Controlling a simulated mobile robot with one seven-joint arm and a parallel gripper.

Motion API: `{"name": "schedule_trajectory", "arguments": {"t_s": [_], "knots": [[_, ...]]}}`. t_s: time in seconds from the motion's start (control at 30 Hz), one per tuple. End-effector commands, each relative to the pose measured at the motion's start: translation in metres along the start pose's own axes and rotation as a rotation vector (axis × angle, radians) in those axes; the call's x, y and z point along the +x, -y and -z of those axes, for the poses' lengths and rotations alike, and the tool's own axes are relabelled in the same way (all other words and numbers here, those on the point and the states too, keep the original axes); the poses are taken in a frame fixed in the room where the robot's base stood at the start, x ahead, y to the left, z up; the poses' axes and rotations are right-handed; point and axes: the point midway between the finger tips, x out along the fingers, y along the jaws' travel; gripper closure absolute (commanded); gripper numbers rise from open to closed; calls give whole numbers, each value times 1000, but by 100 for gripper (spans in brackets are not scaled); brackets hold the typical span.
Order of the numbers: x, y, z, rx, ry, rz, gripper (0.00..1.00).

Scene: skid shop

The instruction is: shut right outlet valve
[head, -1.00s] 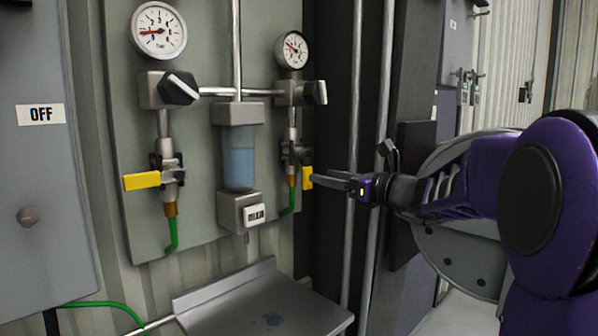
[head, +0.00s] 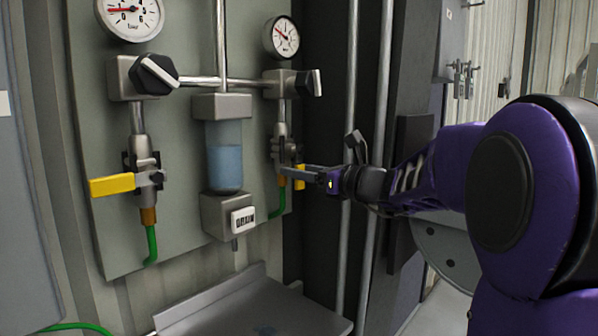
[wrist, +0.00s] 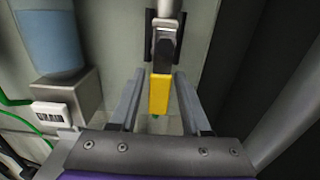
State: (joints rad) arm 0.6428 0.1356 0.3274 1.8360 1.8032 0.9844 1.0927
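The right outlet valve (head: 281,148) sits on the pipe below the right gauge. Its yellow handle (wrist: 159,95) points out from the panel toward the wrist camera; in the head view only part of the handle (head: 299,181) shows, partly hidden by my gripper. My gripper (head: 288,172) is at the handle. In the wrist view my gripper (wrist: 156,97) is open, one finger on each side of the handle, with gaps showing on both sides.
The left outlet valve has a yellow handle (head: 112,186) pointing left. A blue-filled bowl (head: 225,160) with a drain block (head: 231,217) hangs between the valves. A vertical pipe (head: 348,110) stands right of the panel, and a metal tray (head: 235,305) lies below.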

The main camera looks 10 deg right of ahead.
Motion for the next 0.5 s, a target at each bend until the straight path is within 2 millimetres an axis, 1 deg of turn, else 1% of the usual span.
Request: {"name": "schedule_trajectory", "arguments": {"t_s": [0.03, 0.23, 0.5], "knots": [[0, 0, 0, 0, 0, 0, 63], [0, 0, 0, 0, 0, 0, 99], [0, 0, 0, 0, 0, -1, 100]]}}
